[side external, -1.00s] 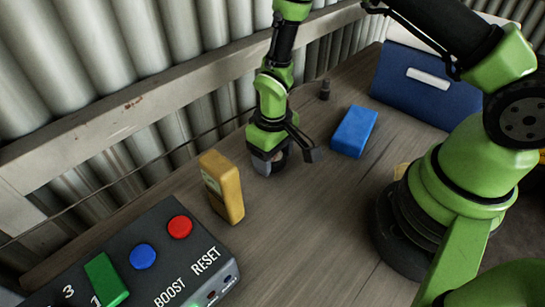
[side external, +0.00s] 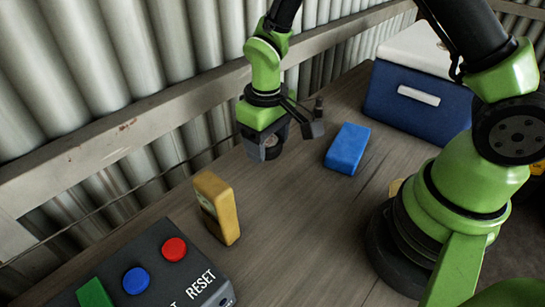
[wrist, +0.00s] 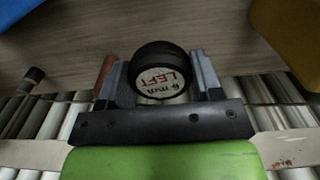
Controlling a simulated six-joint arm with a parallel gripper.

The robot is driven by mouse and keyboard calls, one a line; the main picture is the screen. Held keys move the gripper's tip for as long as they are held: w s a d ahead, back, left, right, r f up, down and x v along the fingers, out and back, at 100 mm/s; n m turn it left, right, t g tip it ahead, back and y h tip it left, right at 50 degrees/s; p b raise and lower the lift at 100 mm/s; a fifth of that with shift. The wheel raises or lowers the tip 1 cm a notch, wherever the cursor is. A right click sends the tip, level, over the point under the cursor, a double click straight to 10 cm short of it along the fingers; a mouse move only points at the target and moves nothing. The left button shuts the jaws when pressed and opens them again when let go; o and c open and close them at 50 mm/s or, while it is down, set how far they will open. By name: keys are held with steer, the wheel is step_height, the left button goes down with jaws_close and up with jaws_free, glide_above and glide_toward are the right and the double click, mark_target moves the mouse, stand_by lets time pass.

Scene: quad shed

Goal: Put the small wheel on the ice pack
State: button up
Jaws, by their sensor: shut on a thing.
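The small wheel (wrist: 160,72) has a black tyre and a pale face with red "LEFT" lettering in the wrist view. My gripper (wrist: 158,84) is shut on it, with one finger on each side. In the side view my gripper (side external: 265,148) holds the wheel (side external: 272,150) above the table, left of the ice pack and apart from it. The ice pack (side external: 347,148) is a bright blue block lying flat on the wooden table. A blue corner at the wrist view's top left (wrist: 22,18) looks like the ice pack. The ice pack's top is bare.
A yellow meter (side external: 218,207) stands nearer the camera, behind a dark button box (side external: 150,270). A blue cooler (side external: 415,100) with a white lid stands at the back right. A small dark cylinder (side external: 318,106) is behind my gripper. Table between meter and ice pack is clear.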

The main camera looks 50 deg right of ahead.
steer(key=shift+d+r, duration=0.15)
steer(key=shift+r, duration=0.5)
steer(key=s+d+r+m, duration=0.1)
steer(key=s+d+r, duration=0.1)
steer(key=d, duration=0.8)
steer(key=m, duration=0.1)
glide_above(351, 140)
step_height(351, 140, down, 3)
steer(key=shift+s+a+f, duration=0.1)
steer(key=shift+f, duration=2.45)
steer(key=shift+f, duration=0.2)
steer(key=o, duration=0.9)
steer(key=shift+o, duration=0.2)
steer(key=shift+r, duration=0.15)
